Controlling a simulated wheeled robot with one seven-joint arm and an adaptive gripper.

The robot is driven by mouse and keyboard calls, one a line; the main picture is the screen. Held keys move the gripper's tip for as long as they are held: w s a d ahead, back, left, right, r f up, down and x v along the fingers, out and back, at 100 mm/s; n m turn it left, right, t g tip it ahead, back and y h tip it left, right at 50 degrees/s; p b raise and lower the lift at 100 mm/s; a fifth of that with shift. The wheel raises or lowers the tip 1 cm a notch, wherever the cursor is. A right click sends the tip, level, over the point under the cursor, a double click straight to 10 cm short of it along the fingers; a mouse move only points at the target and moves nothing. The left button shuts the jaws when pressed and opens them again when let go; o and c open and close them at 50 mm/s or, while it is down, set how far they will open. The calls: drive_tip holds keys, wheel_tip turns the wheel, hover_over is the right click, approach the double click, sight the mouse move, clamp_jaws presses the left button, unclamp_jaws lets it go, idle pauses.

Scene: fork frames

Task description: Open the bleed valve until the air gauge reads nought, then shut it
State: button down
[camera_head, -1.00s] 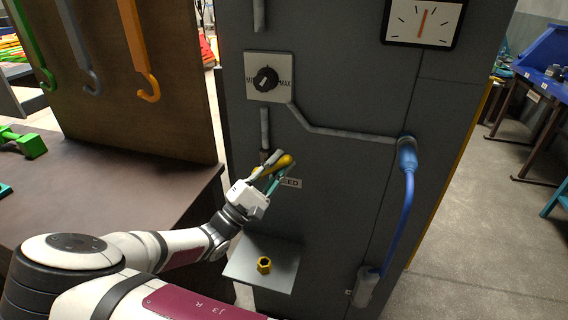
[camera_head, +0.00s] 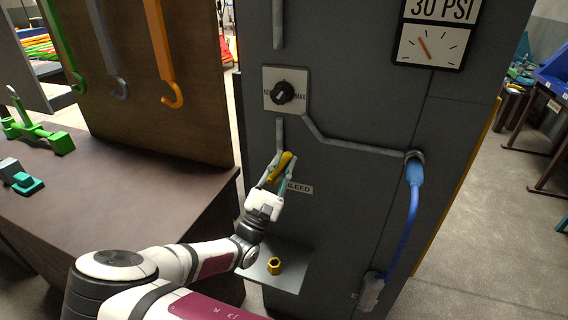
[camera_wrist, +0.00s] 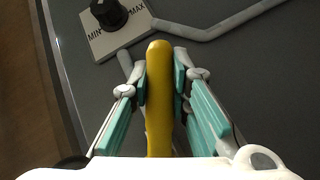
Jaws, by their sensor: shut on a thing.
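The yellow bleed valve handle (camera_head: 285,162) is on the dark grey panel, beside the BLEED label (camera_head: 299,188). It leans steeply, its top to the right; in the wrist view the handle (camera_wrist: 159,100) stands upright in the picture. My gripper (camera_head: 273,170) is shut on it, one teal-padded finger on each side; the fingers also show in the wrist view (camera_wrist: 160,80). The handle's pivot is hidden. The air gauge (camera_head: 436,45) is at the upper right under a 30 PSI sign (camera_head: 443,10). Its orange needle points to the upper left.
A black MIN–MAX knob (camera_head: 283,92) is above the valve. A blue hose (camera_head: 411,225) hangs at right. A small shelf (camera_head: 290,278) below holds a brass nut (camera_head: 274,266). A brown bench (camera_head: 120,190) with green and teal things is at left.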

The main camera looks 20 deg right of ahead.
drive_tip(key=shift+f, duration=0.1)
drive_tip(key=c, duration=1.5)
unclamp_jaws()
drive_tip(key=v, duration=1.2)
